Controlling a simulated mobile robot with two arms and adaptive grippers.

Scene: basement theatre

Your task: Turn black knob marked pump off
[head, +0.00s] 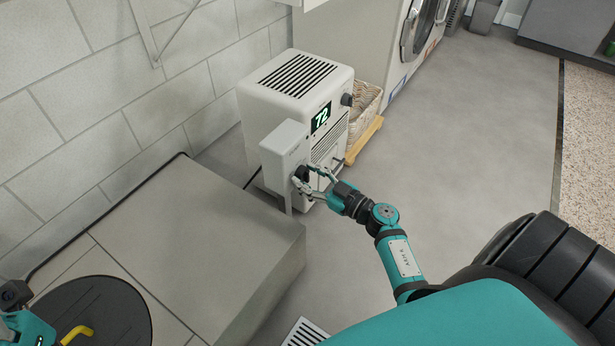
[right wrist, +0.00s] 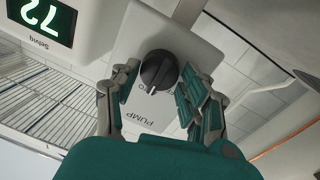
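The black round knob (right wrist: 158,72) sits on a pale grey control box (head: 284,150) fixed to the front of a white unit. The word PUMP is upside down beside it in the right wrist view. A small white mark shows on the knob's rim, on the side towards PUMP. Smaller lettering around the knob is partly hidden. My right gripper (right wrist: 158,88) is open, with one finger on each side of the knob. I cannot tell whether either finger touches it. Part of my left arm shows at the bottom left in the head view; its fingers are not clear.
The white unit (head: 295,85) has a green display reading 72 and another dark knob (head: 347,100). A wicker basket (head: 363,105) stands behind it. A raised grey block (head: 195,235) and a black round lid (head: 110,300) lie to the left. Open floor (head: 470,130) is on the right.

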